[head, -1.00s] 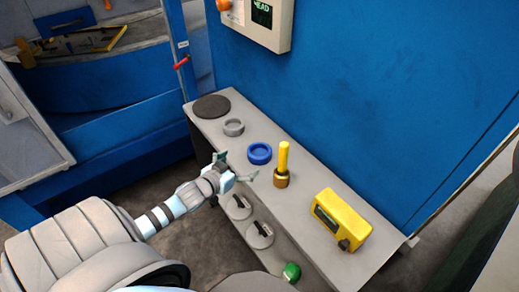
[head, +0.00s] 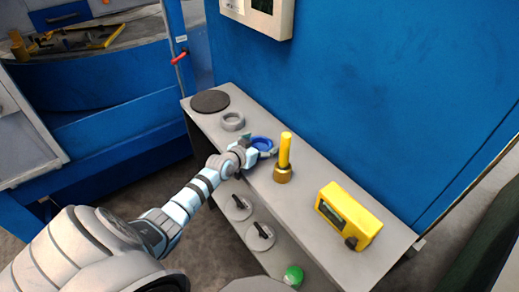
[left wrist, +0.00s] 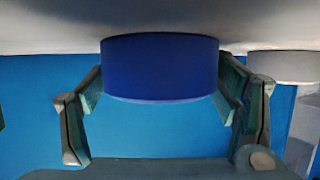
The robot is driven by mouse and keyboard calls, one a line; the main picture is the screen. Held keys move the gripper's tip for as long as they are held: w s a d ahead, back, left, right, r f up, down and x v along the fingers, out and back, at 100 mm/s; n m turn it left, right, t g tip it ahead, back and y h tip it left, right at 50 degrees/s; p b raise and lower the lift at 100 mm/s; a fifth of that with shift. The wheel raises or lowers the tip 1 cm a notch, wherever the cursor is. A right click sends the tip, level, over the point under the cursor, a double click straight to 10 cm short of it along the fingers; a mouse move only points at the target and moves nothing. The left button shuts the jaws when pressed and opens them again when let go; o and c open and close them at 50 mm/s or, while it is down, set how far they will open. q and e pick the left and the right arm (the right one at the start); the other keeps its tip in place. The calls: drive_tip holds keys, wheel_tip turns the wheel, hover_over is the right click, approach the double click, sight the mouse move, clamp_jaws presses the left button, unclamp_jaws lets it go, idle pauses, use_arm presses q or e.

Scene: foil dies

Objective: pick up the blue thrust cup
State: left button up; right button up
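The blue thrust cup (head: 262,143) is a short round blue ring on the grey bench top, partly hidden by my left gripper. In the left wrist view the cup (left wrist: 160,68) fills the upper middle as a dark blue band. My left gripper (head: 259,146) is open at the cup, with one finger on each side of it. In the left wrist view the fingers (left wrist: 160,92) stand close to the cup's sides; I cannot tell whether they touch it. My right gripper is not in view.
A grey ring (head: 232,122) and a dark disc (head: 210,102) lie farther back on the bench (head: 312,175). A yellow rod in a brass base (head: 284,160) stands close to the right of the cup. A yellow box (head: 348,216) sits nearer. A blue wall (head: 370,100) rises behind.

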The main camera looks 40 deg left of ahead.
use_arm(q)
drive_tip(key=c, duration=1)
drive_tip(key=shift+o, duration=0.2)
drive_tip(key=shift+r, duration=0.1)
